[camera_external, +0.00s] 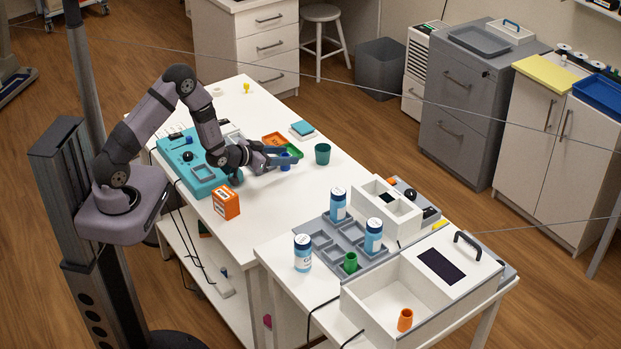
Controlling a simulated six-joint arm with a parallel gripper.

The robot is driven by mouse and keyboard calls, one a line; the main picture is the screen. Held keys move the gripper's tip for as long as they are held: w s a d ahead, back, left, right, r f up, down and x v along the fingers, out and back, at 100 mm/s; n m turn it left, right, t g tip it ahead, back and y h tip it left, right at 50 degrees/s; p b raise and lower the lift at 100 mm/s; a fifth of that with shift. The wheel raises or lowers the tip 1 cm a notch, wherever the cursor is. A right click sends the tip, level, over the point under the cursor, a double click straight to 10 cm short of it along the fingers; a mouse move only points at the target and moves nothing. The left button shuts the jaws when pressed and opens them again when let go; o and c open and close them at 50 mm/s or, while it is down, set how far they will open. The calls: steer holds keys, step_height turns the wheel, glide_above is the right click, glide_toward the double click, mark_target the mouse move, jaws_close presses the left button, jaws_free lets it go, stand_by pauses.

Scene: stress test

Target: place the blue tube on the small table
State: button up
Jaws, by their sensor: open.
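A small blue tube (285,163) stands on the long white table, beside the green tray. My gripper (277,157) is low over this table, right at the blue tube, with its jaws open. I cannot tell whether the tube is between the fingers or just beside them. The lower white table at the front right, which looks like the small table (276,256), carries a grey compartment tray (325,250), several blue-and-white bottles, a green tube (351,262) and white bins. An orange tube (405,319) stands in the front bin.
A teal cup (322,153) stands just right of my gripper. Orange and green trays (273,139) lie behind it. A teal device (190,160) and an orange box (226,203) are to the left and front. The long table is clear between the cup and the small table.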

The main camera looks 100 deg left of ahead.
steer(key=shift+w+a+f, duration=0.15)
steer(key=shift+w+a, duration=0.05)
jaws_close()
stand_by(0.3)
step_height(320, 180, up, 10)
steer(key=b, duration=0.1)
stand_by(0.7)
